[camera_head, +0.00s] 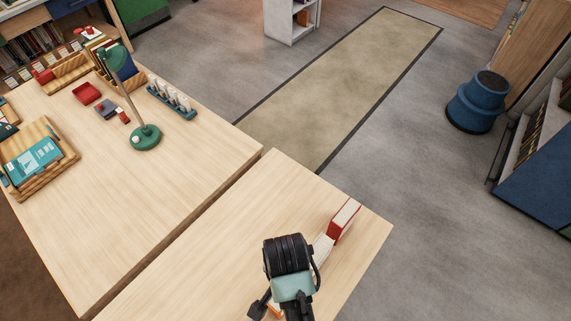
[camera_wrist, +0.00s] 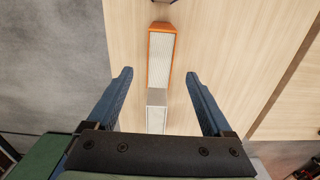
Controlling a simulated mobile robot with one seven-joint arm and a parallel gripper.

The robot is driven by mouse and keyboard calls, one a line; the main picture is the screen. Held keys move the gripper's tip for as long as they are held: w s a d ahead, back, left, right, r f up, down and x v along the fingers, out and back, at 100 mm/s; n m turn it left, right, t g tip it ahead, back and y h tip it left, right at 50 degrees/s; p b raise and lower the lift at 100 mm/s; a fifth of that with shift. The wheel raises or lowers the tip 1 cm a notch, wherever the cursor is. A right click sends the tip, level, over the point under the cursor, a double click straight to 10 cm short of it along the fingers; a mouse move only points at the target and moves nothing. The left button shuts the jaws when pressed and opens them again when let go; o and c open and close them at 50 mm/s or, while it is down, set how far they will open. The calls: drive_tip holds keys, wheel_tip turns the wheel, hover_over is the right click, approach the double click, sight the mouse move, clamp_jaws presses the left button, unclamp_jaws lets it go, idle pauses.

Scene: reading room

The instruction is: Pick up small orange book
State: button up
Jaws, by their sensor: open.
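The small orange book (camera_wrist: 162,55) stands on the light wood table in the wrist view, its pale page edges facing up and an orange cover around them. My gripper (camera_wrist: 158,75) is open above the table, one blue finger on each side. The orange book lies mostly beyond the fingertips, roughly in line with the gap. Nothing is held. In the head view my arm hides most of this, and only a bit of orange (camera_head: 273,309) shows beside my gripper.
A whitish book (camera_wrist: 156,108) stands close to the orange book, between my fingers in the wrist view. A red book (camera_head: 344,220) stands near the table's right edge in the head view. The adjoining table (camera_head: 180,190) bears a green lamp (camera_head: 146,136) and a wooden tray (camera_head: 48,182).

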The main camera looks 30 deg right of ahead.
wheel_tip(320, 180, down, 8)
drive_tip(key=p, duration=0.1)
drive_tip(key=shift+a+r, duration=0.15)
drive_tip(key=shift+r, duration=0.1)
drive_tip(key=shift+s, duration=0.1)
drive_tip(key=shift+c, duration=0.3)
clamp_jaws()
drive_tip(key=shift+r, duration=0.1)
idle(1.0)
